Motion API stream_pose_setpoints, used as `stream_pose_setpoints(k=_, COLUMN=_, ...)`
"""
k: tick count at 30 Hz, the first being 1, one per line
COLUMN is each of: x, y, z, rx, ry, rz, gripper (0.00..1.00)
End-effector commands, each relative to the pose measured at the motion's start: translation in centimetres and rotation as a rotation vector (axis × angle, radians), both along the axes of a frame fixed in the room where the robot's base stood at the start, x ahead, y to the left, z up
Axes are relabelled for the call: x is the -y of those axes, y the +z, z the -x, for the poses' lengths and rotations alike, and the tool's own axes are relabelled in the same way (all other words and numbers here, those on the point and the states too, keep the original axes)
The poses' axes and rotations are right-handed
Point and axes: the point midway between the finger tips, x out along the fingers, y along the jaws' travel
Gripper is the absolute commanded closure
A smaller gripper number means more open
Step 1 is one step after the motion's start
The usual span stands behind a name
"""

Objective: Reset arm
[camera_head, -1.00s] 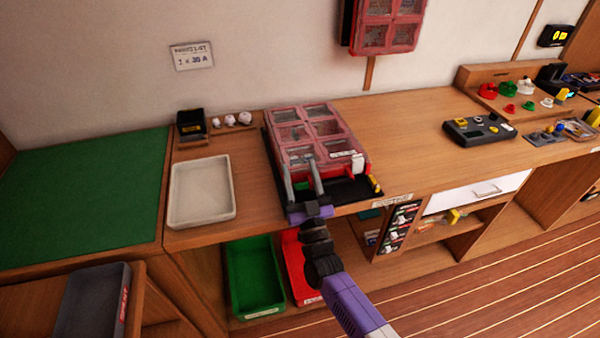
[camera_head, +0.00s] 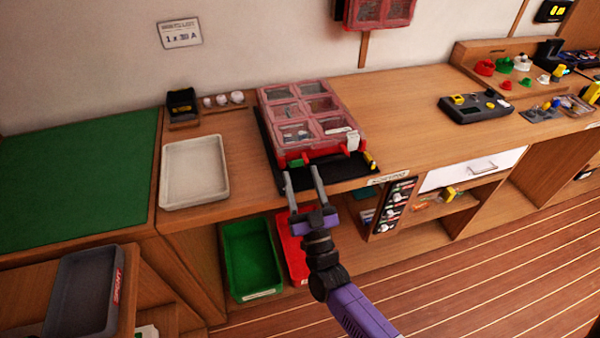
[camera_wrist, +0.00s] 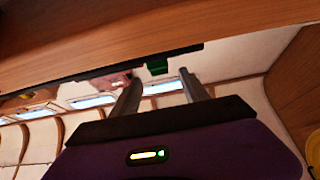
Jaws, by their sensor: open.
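My gripper (camera_head: 305,178) is open and empty in the head view. Its two grey fingers point up toward the front edge of the bench, just in front of the red organizer case. The fingers also show apart in the wrist view (camera_wrist: 160,90), with nothing between them. The red case (camera_head: 295,158) with clear lid windows lies closed on a black mat (camera_head: 268,148) on the bench. A green latch shows on its front side.
A cream tray (camera_head: 194,203) and a green mat (camera_head: 75,180) lie to the left. Green (camera_head: 250,260) and red (camera_head: 293,258) bins stand below the bench. A black meter-like device (camera_head: 475,107) sits to the right. Bench space between case and device is clear.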

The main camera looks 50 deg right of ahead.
Motion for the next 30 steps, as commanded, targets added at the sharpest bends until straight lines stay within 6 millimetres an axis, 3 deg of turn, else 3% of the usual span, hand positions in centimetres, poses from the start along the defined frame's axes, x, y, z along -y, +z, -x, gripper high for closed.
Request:
stream_pose_setpoints(k=15, x=0.0, y=0.0, z=0.0, rx=-0.001, ry=0.001, rz=0.0, gripper=0.47)
stream_pose_setpoints(k=19, x=-1.1, y=-0.5, z=0.9, rx=-0.021, ry=0.024, rz=-0.01, gripper=0.47)
stream_pose_setpoints(k=23, x=-4.1, y=-1.7, z=3.5, rx=-0.082, ry=0.093, rz=-0.034, gripper=0.47)
stream_pose_setpoints(k=30, x=-10.7, y=-2.7, z=10.6, rx=-0.243, ry=0.255, rz=-0.096, gripper=0.47)
